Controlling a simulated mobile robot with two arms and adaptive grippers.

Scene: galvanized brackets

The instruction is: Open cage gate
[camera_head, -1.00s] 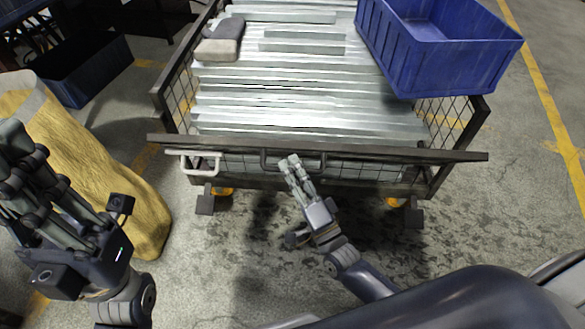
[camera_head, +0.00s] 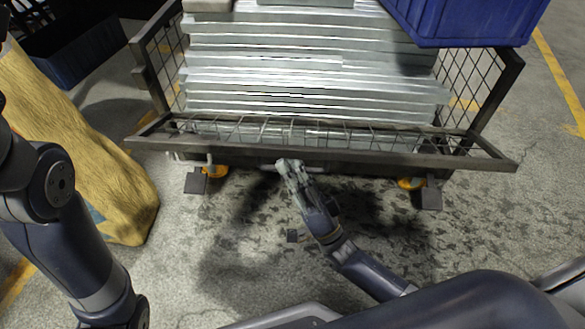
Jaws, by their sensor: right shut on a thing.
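The cage gate (camera_head: 400,156) is the dark-framed wire mesh front panel of a wheeled cage cart. It leans outward toward me, its top bar away from the side panels and its mesh showing behind the bar. A handle (camera_head: 262,167) sits at the middle of the bar. My right gripper (camera_head: 284,168) is shut on this handle from the front. A pale latch handle (camera_head: 190,160) shows at the gate's left end. My left arm stands at the left edge; its gripper is out of view.
Galvanized brackets (camera_head: 300,75) lie stacked in the cart. A yellow sack-like object (camera_head: 70,135) stands left of the cart. A dark bin (camera_head: 60,60) is behind it. The floor before the cart is clear.

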